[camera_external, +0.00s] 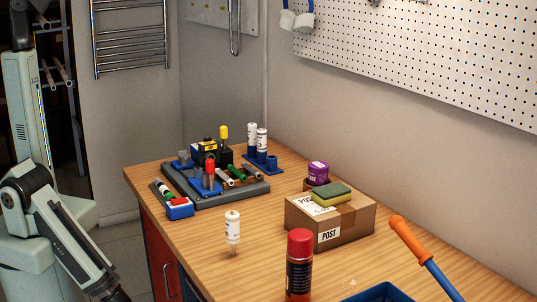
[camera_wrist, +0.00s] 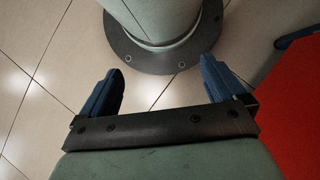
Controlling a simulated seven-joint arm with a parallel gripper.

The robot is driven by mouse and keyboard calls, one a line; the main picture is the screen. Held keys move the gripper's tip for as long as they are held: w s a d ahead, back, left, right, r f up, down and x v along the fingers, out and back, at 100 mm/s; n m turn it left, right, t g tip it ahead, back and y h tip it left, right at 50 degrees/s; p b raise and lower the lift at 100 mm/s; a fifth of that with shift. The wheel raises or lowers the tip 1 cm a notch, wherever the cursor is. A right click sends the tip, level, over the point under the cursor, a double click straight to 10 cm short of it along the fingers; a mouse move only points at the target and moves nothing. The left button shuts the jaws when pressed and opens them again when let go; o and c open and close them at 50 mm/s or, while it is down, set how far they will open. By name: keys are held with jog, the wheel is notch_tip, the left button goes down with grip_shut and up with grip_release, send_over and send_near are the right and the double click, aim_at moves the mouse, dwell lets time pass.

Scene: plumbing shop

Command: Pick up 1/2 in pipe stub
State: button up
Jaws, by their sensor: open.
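A white cylinder with a printed label and a thinner tan lower end (camera_external: 232,228) stands upright on the bench near its front left; it may be the pipe stub, but I cannot read its label. Two similar white-topped cylinders (camera_external: 252,138) stand in a blue holder (camera_external: 249,159) at the back. My gripper (camera_wrist: 160,88) is open and empty in the wrist view, its two blue fingers wide apart above the tiled floor. In the external view my arm hangs at the lower left, off the bench, and the fingers are out of frame.
A grey tray (camera_external: 232,196) with tools and short pipes lies at the back left of the wooden bench (camera_external: 190,232). A cardboard box (camera_external: 353,222) with a sponge, a red-capped can (camera_external: 299,275), a blue bin (camera_external: 377,292) and an orange-handled tool (camera_external: 409,237) stand to the right.

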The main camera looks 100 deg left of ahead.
jog(key=shift+c, duration=0.4)
jog(key=c, duration=0.5)
jog(key=shift+o, duration=0.2)
